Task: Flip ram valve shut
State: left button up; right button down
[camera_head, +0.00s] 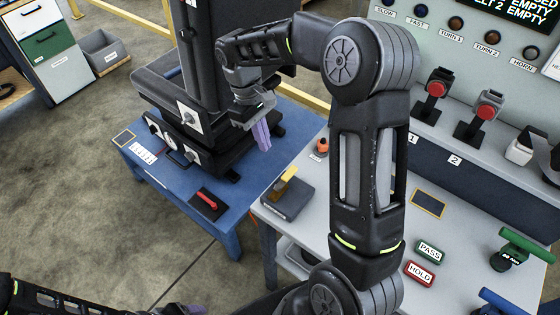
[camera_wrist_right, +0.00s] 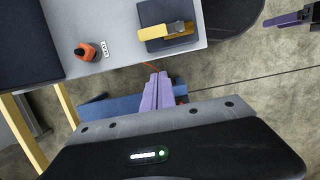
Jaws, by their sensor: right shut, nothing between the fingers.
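A red lever (camera_head: 207,201) lies on a dark plate near the front edge of the blue table. A yellow handle (camera_head: 285,181) sits on a dark grey block on the light bench; it also shows in the wrist view (camera_wrist_right: 150,33). I cannot read which one is the ram valve. My right gripper (camera_head: 263,136) is shut and empty, its lilac fingers pointing down above the blue table's right side, apart from both levers. Its fingers show in the wrist view (camera_wrist_right: 158,90), with a bit of red beside them. My left gripper (camera_wrist_right: 285,20) shows only partly.
A black machine (camera_head: 190,130) stands on the blue table (camera_head: 222,222). An orange-topped item (camera_head: 321,147), PASS and HOLD blocks (camera_head: 420,272) and green-handled tool (camera_head: 520,248) are on the light bench. A panel with red buttons stands behind. A gap separates the tables.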

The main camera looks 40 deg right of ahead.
aim_at(286, 178)
jog(key=s+f+p, duration=0.1)
jog(key=s+f, duration=0.1)
jog(key=s+d+f+p, duration=0.1)
jog(key=s+f, duration=0.1)
jog(key=shift+s+d+f, duration=0.2)
jog(key=shift+s+f, duration=0.1)
jog(key=shift+s, duration=0.05)
pick_arm(q)
jog(key=shift+s+a+r, duration=0.1)
jog(key=shift+r, duration=0.85)
pick_arm(e)
jog(key=shift+s+f, duration=0.1)
jog(key=shift+s, duration=0.05)
